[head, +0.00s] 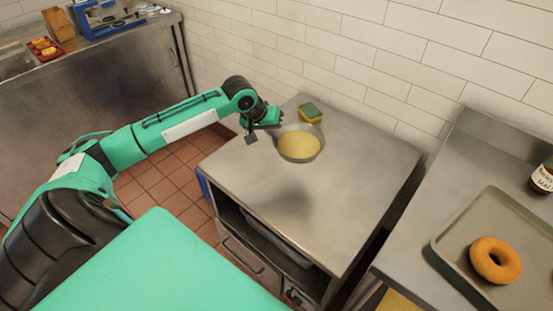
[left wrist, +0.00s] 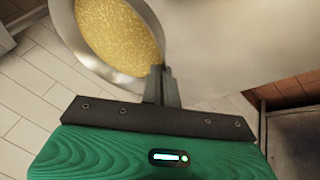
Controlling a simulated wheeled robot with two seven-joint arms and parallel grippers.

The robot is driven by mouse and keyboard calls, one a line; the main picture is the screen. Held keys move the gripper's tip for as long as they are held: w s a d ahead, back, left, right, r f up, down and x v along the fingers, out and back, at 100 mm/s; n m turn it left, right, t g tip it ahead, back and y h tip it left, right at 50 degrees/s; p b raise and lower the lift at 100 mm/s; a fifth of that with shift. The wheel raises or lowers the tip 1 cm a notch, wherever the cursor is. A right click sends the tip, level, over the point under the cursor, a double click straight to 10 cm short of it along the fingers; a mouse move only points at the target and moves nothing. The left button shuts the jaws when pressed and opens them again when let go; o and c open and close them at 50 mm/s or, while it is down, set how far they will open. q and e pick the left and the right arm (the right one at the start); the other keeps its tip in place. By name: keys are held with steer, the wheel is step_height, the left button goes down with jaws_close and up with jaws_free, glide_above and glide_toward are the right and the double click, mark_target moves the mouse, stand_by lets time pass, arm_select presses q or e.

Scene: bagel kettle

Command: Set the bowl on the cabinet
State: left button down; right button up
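The metal bowl (head: 301,157) with a yellow, grainy filling is over the back part of the steel cabinet top (head: 335,215). I cannot tell whether its base touches the top or is slightly above it. My left gripper (head: 268,122) is at the bowl's left rim. In the left wrist view, its fingers (left wrist: 160,86) are close together with the bowl's wall (left wrist: 144,18) between them, and the yellow filling is beyond. The finger tips are partly hidden by the bowl. My right gripper is not in view.
A yellow-green sponge (head: 311,113) lies behind the bowl by the tiled wall. At far left is another counter (head: 90,90). The cabinet top's front is clear.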

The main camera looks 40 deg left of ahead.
arm_select(q)
step_height(320, 180, down, 11)
steer(key=shift+f, duration=0.2)
stand_by(0.3)
steer(key=c, duration=1.7)
jaws_free()
steer(key=shift+f, duration=0.15)
steer(key=v, duration=1.2)
steer(key=shift+d, duration=0.1)
